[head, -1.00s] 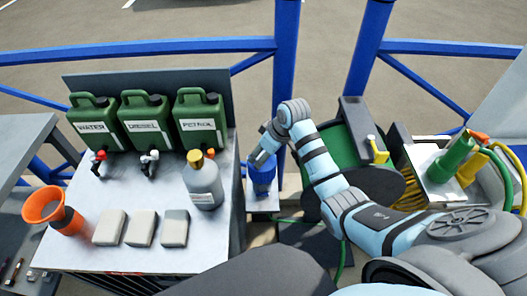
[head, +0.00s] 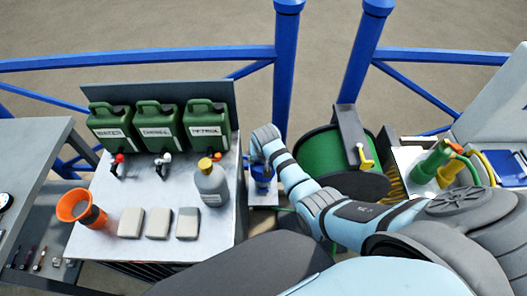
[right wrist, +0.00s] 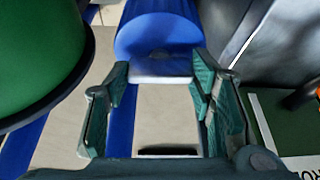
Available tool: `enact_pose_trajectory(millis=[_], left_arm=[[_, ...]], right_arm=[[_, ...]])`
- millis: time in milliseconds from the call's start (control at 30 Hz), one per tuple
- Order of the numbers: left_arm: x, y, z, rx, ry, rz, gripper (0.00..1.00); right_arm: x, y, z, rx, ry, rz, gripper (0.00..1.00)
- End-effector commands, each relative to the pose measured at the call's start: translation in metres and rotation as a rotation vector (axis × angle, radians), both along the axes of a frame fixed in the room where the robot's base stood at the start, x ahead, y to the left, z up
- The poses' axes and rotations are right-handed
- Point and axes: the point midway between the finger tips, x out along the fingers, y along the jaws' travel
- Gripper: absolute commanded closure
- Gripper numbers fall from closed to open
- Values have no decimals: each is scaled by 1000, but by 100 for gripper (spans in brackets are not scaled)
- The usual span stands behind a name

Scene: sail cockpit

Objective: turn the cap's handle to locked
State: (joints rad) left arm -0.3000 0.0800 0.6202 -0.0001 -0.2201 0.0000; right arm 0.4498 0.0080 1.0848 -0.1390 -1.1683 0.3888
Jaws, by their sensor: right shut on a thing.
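A blue piece (head: 262,178) stands on a small pale stand between the worktop and the hose reel; I take it for the cap's handle. In the right wrist view the blue piece (right wrist: 158,35) has a rounded top and a pale lower edge. My right gripper (right wrist: 160,78) reaches it from above, with its green-padded fingers on both sides of that edge, shut on it. In the head view my right gripper (head: 262,160) partly hides the piece. I see no locked mark. My left gripper is not in view.
On the worktop (head: 100,245) stand green canisters (head: 157,125), a grey bottle (head: 211,187), an orange funnel (head: 78,208) and several pale blocks (head: 158,223). A green hose reel (head: 315,155) stands right of the blue piece. Blue railings (head: 140,55) run behind.

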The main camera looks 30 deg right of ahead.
Motion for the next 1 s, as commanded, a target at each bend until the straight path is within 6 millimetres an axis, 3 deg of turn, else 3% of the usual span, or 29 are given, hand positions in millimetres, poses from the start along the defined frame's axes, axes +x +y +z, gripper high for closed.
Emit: enact_pose_trajectory(millis=[233,600,1000], left_arm=[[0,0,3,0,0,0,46],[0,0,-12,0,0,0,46],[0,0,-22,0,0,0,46]], right_arm=[[1,2,0,0,0,-230,78],[3,3,-3,1,-2,-545,78],[3,2,-2,-1,-1,-715,78]])
